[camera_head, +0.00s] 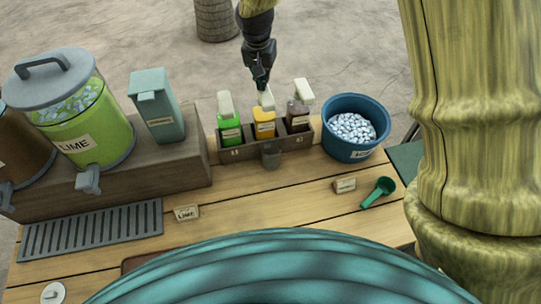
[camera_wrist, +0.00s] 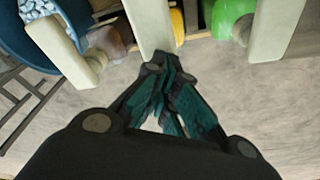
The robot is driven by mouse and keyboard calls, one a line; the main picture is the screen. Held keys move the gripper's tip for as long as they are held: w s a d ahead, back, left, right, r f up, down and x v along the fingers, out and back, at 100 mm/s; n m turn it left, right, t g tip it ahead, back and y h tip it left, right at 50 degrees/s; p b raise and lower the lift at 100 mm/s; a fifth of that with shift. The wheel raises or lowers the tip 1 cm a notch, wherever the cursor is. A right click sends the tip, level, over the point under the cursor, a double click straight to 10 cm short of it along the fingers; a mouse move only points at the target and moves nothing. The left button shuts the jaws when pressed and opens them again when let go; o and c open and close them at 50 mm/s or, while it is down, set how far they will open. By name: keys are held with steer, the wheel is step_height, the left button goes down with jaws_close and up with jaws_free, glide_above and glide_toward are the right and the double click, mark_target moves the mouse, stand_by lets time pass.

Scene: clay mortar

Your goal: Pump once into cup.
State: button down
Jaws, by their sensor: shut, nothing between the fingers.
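Three pump bottles stand in a wooden rack (camera_head: 250,153): a green one (camera_head: 230,130) at left, a yellow one (camera_head: 264,122) in the middle and a brown one (camera_head: 297,116) at right, each with a pale pump head. A small grey, see-through cup (camera_head: 271,157) stands in front of the yellow bottle. My gripper (camera_head: 262,86) is shut and empty, just above or at the yellow bottle's pump head (camera_head: 266,99). In the wrist view, my fingertips (camera_wrist: 167,68) are close to the middle pump head (camera_wrist: 150,22); I cannot tell whether they touch.
A blue bucket of ice (camera_head: 352,153) stands right of the rack. A lime dispenser (camera_head: 102,135) and a grey-blue carton (camera_head: 160,115) stand left. A green scoop (camera_head: 378,192) and small label signs lie in front. The table between the cup and the front edge is mostly clear.

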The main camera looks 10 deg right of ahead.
steer(key=shift+f+b, duration=0.4)
steer(key=shift+f, duration=0.75)
steer(key=shift+r+p, duration=1.25)
steer(key=shift+r, duration=0.5)
steer(key=shift+r, duration=0.1)
step_height(320, 180, up, 6)
steer(key=p, duration=0.4)
stand_by(0.4)
